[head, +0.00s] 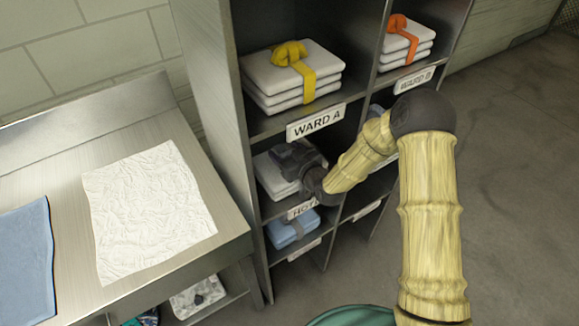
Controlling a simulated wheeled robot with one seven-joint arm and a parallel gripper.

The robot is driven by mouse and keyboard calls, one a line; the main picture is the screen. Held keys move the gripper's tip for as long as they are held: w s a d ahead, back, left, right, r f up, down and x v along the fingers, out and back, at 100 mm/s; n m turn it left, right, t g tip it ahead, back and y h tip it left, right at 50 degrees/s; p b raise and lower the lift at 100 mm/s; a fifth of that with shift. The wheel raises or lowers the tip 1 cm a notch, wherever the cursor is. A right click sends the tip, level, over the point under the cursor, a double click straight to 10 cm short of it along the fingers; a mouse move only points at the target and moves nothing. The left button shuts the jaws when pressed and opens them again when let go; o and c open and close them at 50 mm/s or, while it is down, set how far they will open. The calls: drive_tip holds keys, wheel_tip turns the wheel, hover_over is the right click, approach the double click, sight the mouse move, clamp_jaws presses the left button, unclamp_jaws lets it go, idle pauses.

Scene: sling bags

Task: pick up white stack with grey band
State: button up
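A white folded stack (269,178) lies in the middle-left compartment of the metal shelf unit, below the WARD A label. Its right part is hidden behind my dark gripper (290,160), so I cannot clearly tell its band from the gripper. My gripper reaches into this compartment from the right, at the stack's upper right side. I cannot see the fingers well enough to tell whether they are open, shut or touching the stack.
A white stack with yellow band (278,85) sits above, one with orange band (400,48) upper right, and a blue bundle (290,230) below. Shelf walls and boards close in around my gripper. A metal table (60,165) at left holds a white cloth (150,210) and blue cloth (25,262).

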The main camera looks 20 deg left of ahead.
drive_tip(key=c, duration=0.7)
drive_tip(key=shift+r, duration=0.1)
drive_tip(key=shift+s+d+r+b, duration=0.1)
drive_tip(key=shift+d+r+b, duration=0.05)
drive_tip(key=shift+r+b, duration=0.2)
wheel_tip(320, 180, up, 7)
drive_tip(key=shift+f+b, duration=0.2)
drive_tip(key=shift+b, duration=0.1)
drive_tip(key=f+b+v, duration=0.2)
drive_tip(key=b+v, duration=0.3)
drive_tip(key=v, duration=0.9)
drive_tip(key=shift+s+d+f, duration=0.2)
drive_tip(key=shift+s+f, duration=0.15)
drive_tip(key=shift+f, duration=0.25)
drive_tip(key=shift+d+b, duration=0.1)
drive_tip(key=shift+b, duration=0.55)
